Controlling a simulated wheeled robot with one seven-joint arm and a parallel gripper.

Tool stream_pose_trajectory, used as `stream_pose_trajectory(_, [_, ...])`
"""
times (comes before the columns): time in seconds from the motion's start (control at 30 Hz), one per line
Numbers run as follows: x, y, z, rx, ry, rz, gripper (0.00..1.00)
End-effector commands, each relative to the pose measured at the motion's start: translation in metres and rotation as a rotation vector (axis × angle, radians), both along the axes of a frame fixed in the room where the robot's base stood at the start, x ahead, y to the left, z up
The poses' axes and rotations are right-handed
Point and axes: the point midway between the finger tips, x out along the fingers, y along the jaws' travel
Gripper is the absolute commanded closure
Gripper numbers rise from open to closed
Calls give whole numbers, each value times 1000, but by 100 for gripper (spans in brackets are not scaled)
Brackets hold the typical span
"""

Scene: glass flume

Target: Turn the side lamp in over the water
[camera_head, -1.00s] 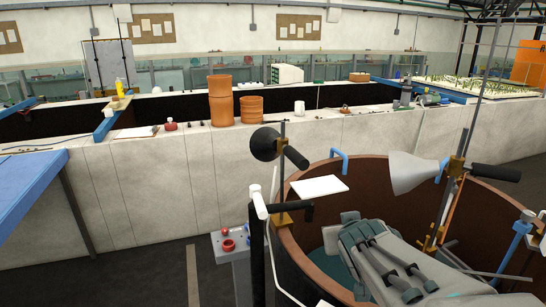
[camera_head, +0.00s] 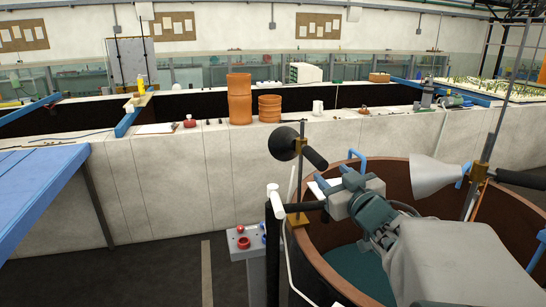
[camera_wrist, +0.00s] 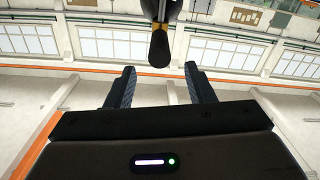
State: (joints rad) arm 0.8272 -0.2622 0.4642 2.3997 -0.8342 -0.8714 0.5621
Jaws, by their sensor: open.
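Two lamps stand at the round brown tank (camera_head: 300,262). A black lamp head (camera_head: 283,143) with a black handle (camera_head: 314,158) sits on a brass-clamped post at the left rim. A pale cone lamp (camera_head: 434,176) is on a post at the right. I cannot tell which is the side lamp. Dark teal water (camera_head: 345,270) shows in the tank. My gripper (camera_head: 322,188) is open, just below the black handle. In the wrist view, a black knob end (camera_wrist: 159,48) with brass behind shows between and beyond my fingers (camera_wrist: 158,88), apparently untouched.
A black post with a white top (camera_head: 272,215) and a grey box with red buttons (camera_head: 241,243) stand left of the tank. A long pale wall with orange pots (camera_head: 240,100) runs behind. A blue table (camera_head: 40,190) is at left.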

Motion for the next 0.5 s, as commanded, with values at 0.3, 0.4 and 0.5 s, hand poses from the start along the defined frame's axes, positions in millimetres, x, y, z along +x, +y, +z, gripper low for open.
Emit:
stream_pose_trajectory(0.3, [54,12,0,4,0,0,51])
stream_pose_trajectory(0.4, [68,15,0,5,0,-1,51])
stream_pose_trajectory(0.5, [80,18,0,3,0,0,51])
